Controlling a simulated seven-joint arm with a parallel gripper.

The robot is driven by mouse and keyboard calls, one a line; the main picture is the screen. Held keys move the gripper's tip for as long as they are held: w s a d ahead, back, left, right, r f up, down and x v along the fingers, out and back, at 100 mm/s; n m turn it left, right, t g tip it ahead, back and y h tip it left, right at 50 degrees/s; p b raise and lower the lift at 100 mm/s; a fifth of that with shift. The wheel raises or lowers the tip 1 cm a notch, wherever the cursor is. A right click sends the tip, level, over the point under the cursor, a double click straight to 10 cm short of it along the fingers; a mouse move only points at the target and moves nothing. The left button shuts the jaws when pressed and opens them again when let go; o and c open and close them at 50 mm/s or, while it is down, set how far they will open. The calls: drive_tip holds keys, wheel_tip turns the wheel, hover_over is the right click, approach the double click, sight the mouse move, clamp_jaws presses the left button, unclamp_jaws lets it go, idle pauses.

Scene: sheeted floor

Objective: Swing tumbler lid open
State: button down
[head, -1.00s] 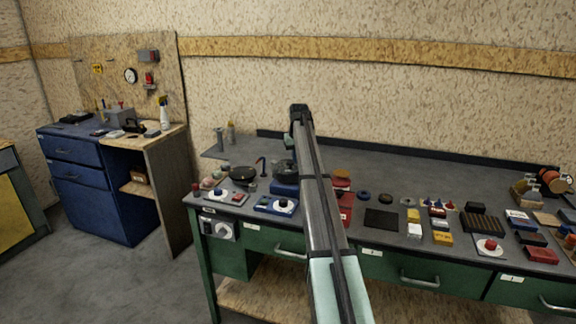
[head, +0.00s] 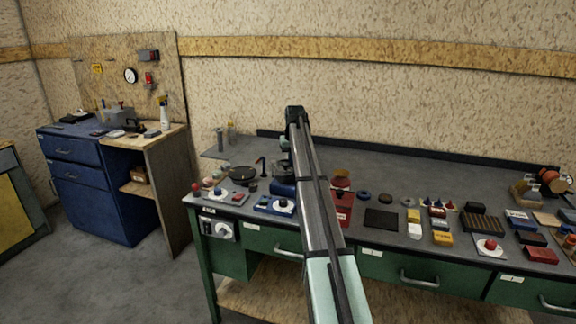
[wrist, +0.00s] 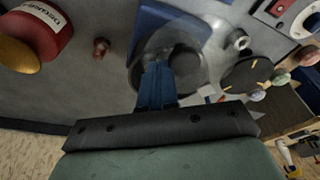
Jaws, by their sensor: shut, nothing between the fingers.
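The tumbler is a dark round drum (wrist: 138,78) beside a blue base (wrist: 150,25) in the wrist view. A smoky, see-through round lid (wrist: 185,35) shows over it; how far the lid is open I cannot tell. My gripper (wrist: 158,68) has its blue fingers together with nothing between them, in front of the drum and lid. Whether they touch the lid is unclear. In the head view the tumbler's blue base (head: 283,188) is on the left part of the bench, partly hidden by my arm.
A red labelled container (wrist: 45,40) stands left in the wrist view. Several small parts and boxes cover the bench's right side. The bench's rear strip is mostly clear.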

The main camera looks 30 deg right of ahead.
sight(283, 166)
drive_tip(key=shift+a, duration=0.15)
drive_tip(key=shift+s+a, duration=0.35)
drive_tip(key=shift+a, duration=0.7)
drive_tip(key=shift+a, duration=1)
drive_tip(key=shift+w+a, duration=0.1)
drive_tip(key=shift+a, duration=1)
